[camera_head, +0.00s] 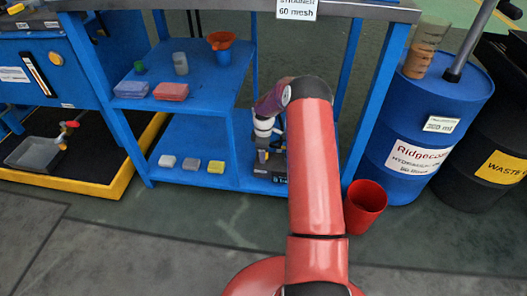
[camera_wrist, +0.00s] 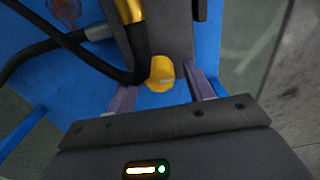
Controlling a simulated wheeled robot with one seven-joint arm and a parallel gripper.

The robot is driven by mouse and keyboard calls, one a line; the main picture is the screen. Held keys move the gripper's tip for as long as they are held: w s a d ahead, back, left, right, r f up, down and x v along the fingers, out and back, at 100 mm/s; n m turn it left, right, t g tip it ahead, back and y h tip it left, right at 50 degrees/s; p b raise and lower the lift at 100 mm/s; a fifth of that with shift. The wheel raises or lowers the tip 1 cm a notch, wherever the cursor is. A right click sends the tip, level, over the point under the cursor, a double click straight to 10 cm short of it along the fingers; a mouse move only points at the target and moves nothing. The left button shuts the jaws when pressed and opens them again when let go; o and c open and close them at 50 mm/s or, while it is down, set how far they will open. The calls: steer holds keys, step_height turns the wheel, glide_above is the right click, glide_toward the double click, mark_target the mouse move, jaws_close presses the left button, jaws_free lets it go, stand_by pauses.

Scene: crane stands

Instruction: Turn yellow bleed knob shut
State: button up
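The yellow bleed knob (camera_wrist: 160,72) shows in the wrist view, on a dark grey fitting against blue metal. It has a pale mark on its face. My gripper (camera_wrist: 162,79) is open, with one purple-grey finger on each side of the knob. Gaps show between the knob and both fingers; whether the fingertips reach past its face I cannot tell. In the head view my red arm reaches down to the blue stand's lower shelf, with my gripper (camera_head: 264,158) at its right part. That knob is hidden there.
Black hoses (camera_wrist: 75,45) and a brass fitting (camera_wrist: 129,11) lie close beyond the knob. In the head view, blue shelf posts (camera_head: 375,100) flank the arm. A red bucket (camera_head: 364,206) and blue drum (camera_head: 430,125) stand to the right.

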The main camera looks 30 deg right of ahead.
steer(key=shift+r+p, duration=0.6)
steer(key=shift+r, duration=3.3)
